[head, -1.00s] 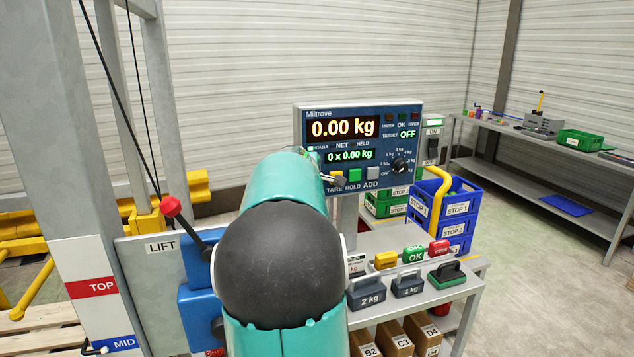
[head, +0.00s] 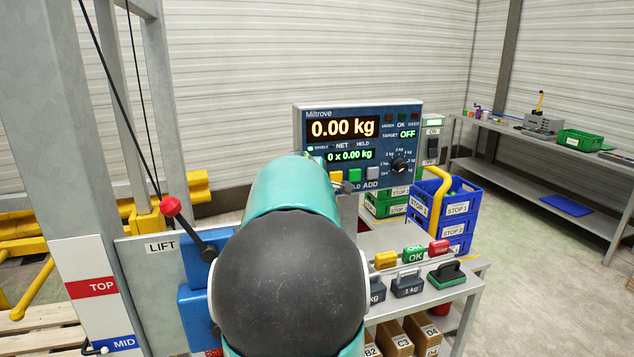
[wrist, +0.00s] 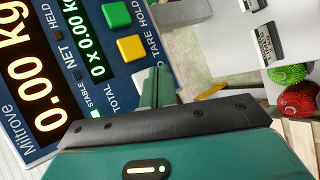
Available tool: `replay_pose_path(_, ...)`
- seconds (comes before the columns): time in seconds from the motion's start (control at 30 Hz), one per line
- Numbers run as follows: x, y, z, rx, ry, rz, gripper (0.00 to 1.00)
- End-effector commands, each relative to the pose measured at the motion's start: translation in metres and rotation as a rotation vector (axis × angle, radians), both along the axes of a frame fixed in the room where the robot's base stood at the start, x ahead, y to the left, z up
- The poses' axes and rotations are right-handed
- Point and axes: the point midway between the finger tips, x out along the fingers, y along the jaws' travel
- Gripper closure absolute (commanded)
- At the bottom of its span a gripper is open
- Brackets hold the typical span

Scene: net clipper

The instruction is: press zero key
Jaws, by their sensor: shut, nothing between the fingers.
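The weighing panel (head: 310,150) reads 0.00 kg in the head view. Its yellow TARE key (head: 336,176) and green HOLD key (head: 354,174) show there; my arm hides the part left of them. In the wrist view the panel appears turned on its side, with the yellow key (wrist: 131,48) and green key (wrist: 117,14). A pale key (wrist: 143,77), in the zero key's place beside the yellow one, is partly hidden by my gripper. My gripper (wrist: 161,73) is shut and empty, its tips in front of this key area. Contact cannot be told.
A lever with a red knob (head: 171,206) stands left of my arm by the LIFT plate. A bench (head: 448,292) with weights and coloured buttons lies below the panel. Blue crates (head: 458,210) stand to the right. Red and green round objects show in the wrist view (wrist: 297,101).

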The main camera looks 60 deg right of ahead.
Motion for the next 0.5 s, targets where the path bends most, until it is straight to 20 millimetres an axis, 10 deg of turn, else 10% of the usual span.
replay_pose_path(0.5,-0.02,0.021,0.0,0.0,0.0,0.001,1.0)
